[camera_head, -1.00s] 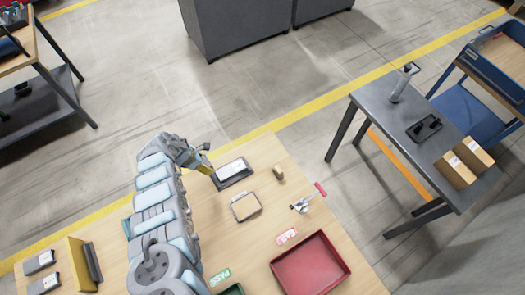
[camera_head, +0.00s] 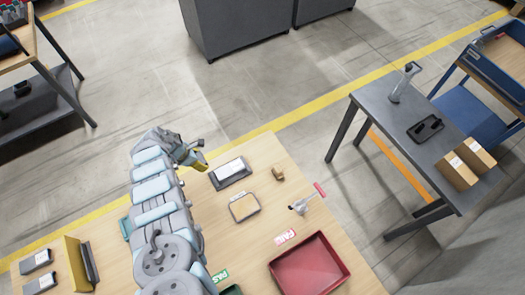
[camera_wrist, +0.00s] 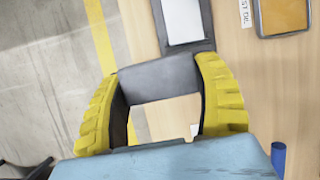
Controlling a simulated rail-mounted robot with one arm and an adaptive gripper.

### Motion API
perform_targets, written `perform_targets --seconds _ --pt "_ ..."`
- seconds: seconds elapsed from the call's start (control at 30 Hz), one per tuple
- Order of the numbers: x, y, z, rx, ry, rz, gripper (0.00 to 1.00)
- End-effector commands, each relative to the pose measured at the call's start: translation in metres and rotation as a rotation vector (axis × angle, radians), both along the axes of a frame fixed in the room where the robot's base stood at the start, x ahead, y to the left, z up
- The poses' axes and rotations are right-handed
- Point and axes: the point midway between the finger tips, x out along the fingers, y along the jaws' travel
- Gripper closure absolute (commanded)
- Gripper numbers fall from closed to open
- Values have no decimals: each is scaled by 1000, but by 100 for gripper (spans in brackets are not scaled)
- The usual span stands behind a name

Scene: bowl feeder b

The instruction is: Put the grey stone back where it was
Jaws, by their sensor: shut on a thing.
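My gripper (camera_head: 203,165) is beyond the left side of the dark tray with a white card or slab, over the table's far edge in the head view. In the wrist view its yellow fingers (camera_wrist: 160,92) are closed on a dark grey block, which I take for the grey stone (camera_wrist: 160,78). The stone spans the gap between the fingertips. The dark tray (camera_head: 231,173) lies flat on the wooden table; it also shows ahead of the fingers in the wrist view (camera_wrist: 208,46). In the head view the stone cannot be told apart from the gripper.
A small brown block (camera_head: 278,173), a red-handled tool (camera_head: 304,204) and a red tray (camera_head: 309,266) are on the right. A yellow upright holder (camera_head: 76,264) stands at left.

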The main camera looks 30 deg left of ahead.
Motion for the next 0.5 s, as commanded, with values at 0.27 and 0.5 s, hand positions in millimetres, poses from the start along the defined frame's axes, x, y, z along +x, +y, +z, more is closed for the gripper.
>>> perform_targets --seconds 0.27,0.5 --pt "-4 3 -1 -3 3 3 70" --pt "-4 5 0 0 1 5 70"
